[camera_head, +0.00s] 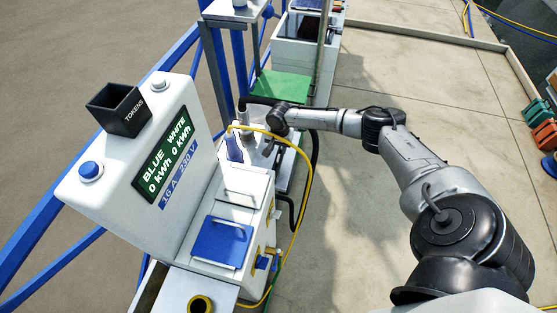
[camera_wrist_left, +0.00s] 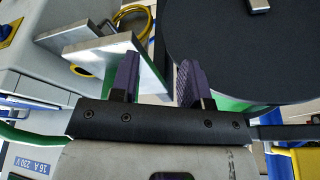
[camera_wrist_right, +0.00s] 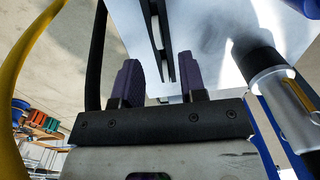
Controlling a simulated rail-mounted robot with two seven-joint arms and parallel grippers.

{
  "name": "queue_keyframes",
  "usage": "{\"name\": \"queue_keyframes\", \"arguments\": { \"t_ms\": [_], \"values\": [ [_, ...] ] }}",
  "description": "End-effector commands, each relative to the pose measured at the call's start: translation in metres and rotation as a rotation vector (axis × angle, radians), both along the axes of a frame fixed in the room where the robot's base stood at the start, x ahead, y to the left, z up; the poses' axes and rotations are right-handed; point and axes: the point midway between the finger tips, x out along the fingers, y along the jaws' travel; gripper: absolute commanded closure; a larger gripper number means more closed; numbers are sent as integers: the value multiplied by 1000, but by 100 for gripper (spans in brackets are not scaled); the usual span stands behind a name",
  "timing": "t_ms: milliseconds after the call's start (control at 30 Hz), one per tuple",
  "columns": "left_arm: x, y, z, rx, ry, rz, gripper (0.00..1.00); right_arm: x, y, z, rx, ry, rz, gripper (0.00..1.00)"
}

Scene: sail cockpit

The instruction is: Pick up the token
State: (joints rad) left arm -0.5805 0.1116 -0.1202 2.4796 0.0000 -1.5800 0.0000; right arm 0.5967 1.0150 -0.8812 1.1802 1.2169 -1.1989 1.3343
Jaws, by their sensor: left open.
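I cannot make out a token in any view. A black open-topped box (camera_head: 118,108) marked TOKENS sits on top of the white power post (camera_head: 175,130) in the head view; its inside is dark. My right gripper (camera_head: 268,148) is over the equipment behind the post, small in the head view. In the right wrist view (camera_wrist_right: 162,85) its purple fingers stand apart with nothing clearly held. My left gripper is outside the head view. In the left wrist view (camera_wrist_left: 158,80) its fingers are apart, near a thin metal plate (camera_wrist_left: 98,48) and a dark round surface (camera_wrist_left: 240,50).
A yellow cable (camera_head: 308,178) loops beside the white post. A blue-lidded socket (camera_head: 222,242) is on the unit beside it. Blue railing (camera_head: 50,225) runs along the left. A dark-ended metal cylinder (camera_wrist_right: 275,80) is close to my right gripper. Open concrete floor (camera_head: 345,225) lies at the right.

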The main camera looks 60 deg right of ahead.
Motion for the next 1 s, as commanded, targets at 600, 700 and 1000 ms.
{"name": "queue_keyframes", "arguments": {
  "t_ms": [600,700,1000],
  "values": [
    [0,4,-18,14,-1,-9,57,-1,0,-54,-1,0,-1,62],
    [0,4,-18,14,-1,-9,57,-1,0,-55,-1,0,-1,62],
    [0,3,-18,10,-2,-6,57,-1,0,-55,-1,0,0,74]
  ]
}}
